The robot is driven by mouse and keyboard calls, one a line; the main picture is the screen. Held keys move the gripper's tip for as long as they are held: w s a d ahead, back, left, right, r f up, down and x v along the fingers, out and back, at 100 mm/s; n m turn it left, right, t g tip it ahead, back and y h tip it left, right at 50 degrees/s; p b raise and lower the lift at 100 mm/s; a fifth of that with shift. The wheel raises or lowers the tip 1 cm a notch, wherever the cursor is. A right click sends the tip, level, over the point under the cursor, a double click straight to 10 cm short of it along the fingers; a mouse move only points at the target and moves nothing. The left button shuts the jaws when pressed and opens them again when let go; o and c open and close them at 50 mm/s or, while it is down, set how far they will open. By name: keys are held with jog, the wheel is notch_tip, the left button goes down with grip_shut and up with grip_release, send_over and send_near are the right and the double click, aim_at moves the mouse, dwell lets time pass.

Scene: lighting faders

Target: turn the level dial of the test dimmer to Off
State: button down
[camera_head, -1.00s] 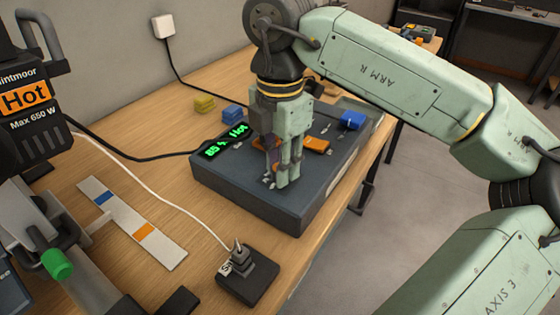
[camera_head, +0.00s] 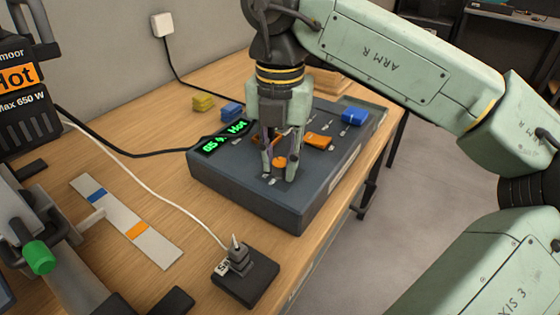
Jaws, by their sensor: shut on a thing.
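The dark grey console (camera_head: 225,181) sits on the bench with a green lit display (camera_head: 226,137), whose text ends in "Hot"; the number is hard to read. My gripper (camera_head: 279,171) points down over the console's near part, fingers on either side of a small round orange knob (camera_head: 279,161), and is shut on it. The fingers partly hide this knob, and I cannot tell whether it is the level dial. A small black block (camera_head: 246,284) with a pointed upright part (camera_head: 237,254) stands in front of the console; its label is only partly readable.
Blue (camera_head: 354,117) and orange (camera_head: 318,141) caps sit on the console, right of my gripper. A white cable (camera_head: 150,165) runs to the black block. Yellow (camera_head: 203,102) and blue (camera_head: 232,111) blocks lie behind.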

aim_at(280, 162)
jog(key=n+b, duration=0.1)
jog(key=n, duration=0.4)
jog(key=shift+n, duration=0.3)
jog(key=n, duration=1.1)
jog(key=shift+n, duration=0.4)
jog(key=n, duration=0.5)
jog(key=shift+n+p, duration=0.35)
jog(key=shift+n, duration=0.05)
jog(key=c, duration=1.4)
grip_release()
jog(key=shift+o, duration=0.2)
notch_tip(280, 162, up, 12)
